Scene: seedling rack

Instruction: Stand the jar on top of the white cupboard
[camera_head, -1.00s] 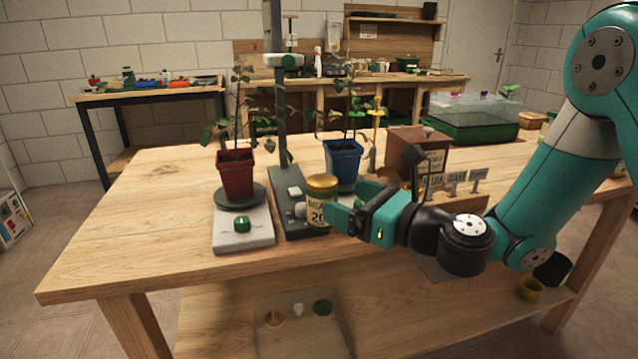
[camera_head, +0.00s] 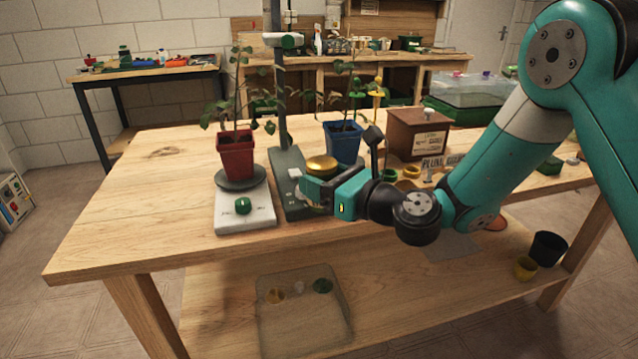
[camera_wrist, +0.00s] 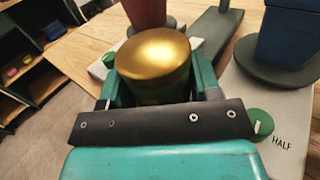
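In the wrist view, the jar (camera_wrist: 155,62) sits between my gripper's two fingers. My gripper (camera_head: 312,188) reaches in from the right, low around the jar's body. Its fingers lie close along both sides in the wrist view (camera_wrist: 153,92); whether they press on the jar is unclear. A white unit (camera_head: 12,208) with coloured items is cut off at the left edge; I cannot tell whether it is the white cupboard.
A red pot (camera_head: 237,158) with a plant stands on a pale scale (camera_head: 243,218) left of the jar. A blue pot (camera_head: 342,142) is close behind it. A wooden box (camera_head: 418,135) stands to the right. The bench's left end is clear.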

